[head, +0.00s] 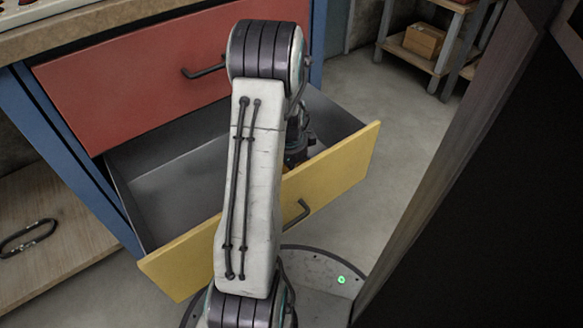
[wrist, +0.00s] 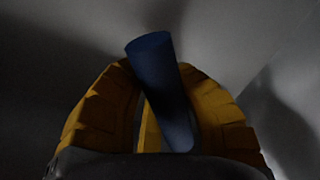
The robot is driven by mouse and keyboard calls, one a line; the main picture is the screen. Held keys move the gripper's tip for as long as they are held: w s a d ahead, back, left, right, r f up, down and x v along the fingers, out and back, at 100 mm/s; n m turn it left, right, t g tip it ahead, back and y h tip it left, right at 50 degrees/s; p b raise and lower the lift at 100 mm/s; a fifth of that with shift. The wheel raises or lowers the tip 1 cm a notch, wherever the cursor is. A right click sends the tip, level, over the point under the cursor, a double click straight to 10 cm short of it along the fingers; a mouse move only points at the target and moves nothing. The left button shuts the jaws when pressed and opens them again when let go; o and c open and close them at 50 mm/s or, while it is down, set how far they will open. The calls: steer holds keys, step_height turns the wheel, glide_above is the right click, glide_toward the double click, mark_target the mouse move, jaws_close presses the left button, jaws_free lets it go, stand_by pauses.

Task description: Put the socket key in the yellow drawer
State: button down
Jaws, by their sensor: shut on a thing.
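The yellow drawer (head: 325,170) is pulled open under the red drawer, and its grey inside shows empty left of my arm. My arm crosses in front of it and reaches down into the drawer's right part. My gripper (wrist: 153,92) has yellow fingers and is shut on a dark blue cylinder, which I take to be the socket key (wrist: 160,72). The key stands tilted between the fingers, with grey drawer surfaces around it. In the head view the fingers and the key are hidden behind my arm and the drawer front. I cannot tell whether the key touches the drawer floor.
The red drawer (head: 150,75) above is closed, with a dark handle. A black ring-shaped item (head: 28,238) lies on the wooden lower shelf at left. A dark panel (head: 490,200) stands close at right. A cardboard box (head: 423,40) sits on a back shelf.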

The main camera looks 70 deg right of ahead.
steer(key=shift+f, duration=0.1)
steer(key=c, duration=1.3)
jaws_free()
steer(key=shift+o, duration=0.2)
steer(key=r+p, duration=0.1)
steer(key=r, duration=0.1)
steer(key=r+p, duration=0.1)
steer(key=r, duration=0.1)
steer(key=a+r+p, duration=0.1)
steer(key=r+p, duration=0.1)
steer(key=shift+s+r, duration=0.1)
step_height(320, 180, up, 6)
steer(key=a+p, duration=0.1)
steer(key=p, duration=0.6)
steer(key=shift+a+p, duration=0.15)
steer(key=shift+p, duration=0.2)
